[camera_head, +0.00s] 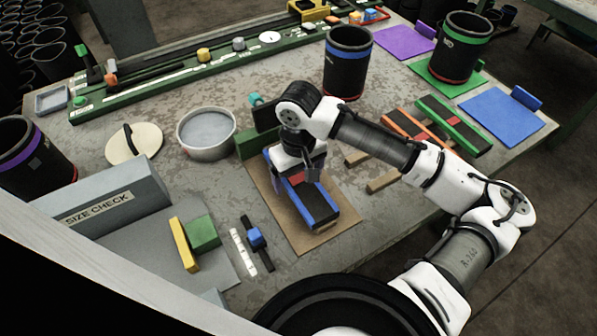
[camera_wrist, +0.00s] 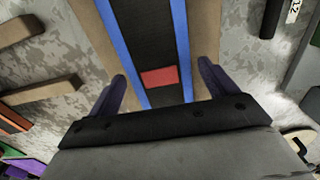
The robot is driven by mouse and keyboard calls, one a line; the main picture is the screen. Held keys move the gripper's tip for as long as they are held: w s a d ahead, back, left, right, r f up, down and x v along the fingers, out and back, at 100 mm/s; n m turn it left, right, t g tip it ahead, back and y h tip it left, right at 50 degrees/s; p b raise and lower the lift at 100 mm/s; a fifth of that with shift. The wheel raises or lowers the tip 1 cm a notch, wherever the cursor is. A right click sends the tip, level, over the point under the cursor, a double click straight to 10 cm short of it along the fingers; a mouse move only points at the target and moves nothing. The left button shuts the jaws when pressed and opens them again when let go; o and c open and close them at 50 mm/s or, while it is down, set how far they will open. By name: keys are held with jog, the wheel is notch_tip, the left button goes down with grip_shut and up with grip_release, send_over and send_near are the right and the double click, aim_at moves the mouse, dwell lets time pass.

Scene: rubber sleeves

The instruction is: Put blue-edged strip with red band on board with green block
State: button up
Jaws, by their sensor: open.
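The blue-edged strip with a red band (camera_head: 318,203) lies lengthwise on a brown board (camera_head: 338,228). In the wrist view the strip (camera_wrist: 143,40) is black between two blue edges, with its red band (camera_wrist: 159,77) near my gripper. A green block (camera_head: 250,146) stands at the board's far left end; the arm hides part of the strip's far end. My gripper (camera_wrist: 162,82) is open, its two fingers on either side of the strip with gaps showing. In the head view my gripper (camera_head: 300,170) is low over the strip's far half.
Wooden bars (camera_head: 384,180) lie right of the board, with orange-edged (camera_head: 408,130) and green-edged (camera_head: 455,125) strips beyond. A round grey pan (camera_head: 207,150) stands left. A green mat (camera_head: 443,84) carries a black sleeve (camera_head: 461,45). Yellow (camera_head: 183,244) and green (camera_head: 202,233) blocks lie front left.

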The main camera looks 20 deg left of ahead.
notch_tip(320, 180, up, 12)
jog(key=b, duration=0.1)
jog(key=shift+r, duration=0.2)
dwell(1.3)
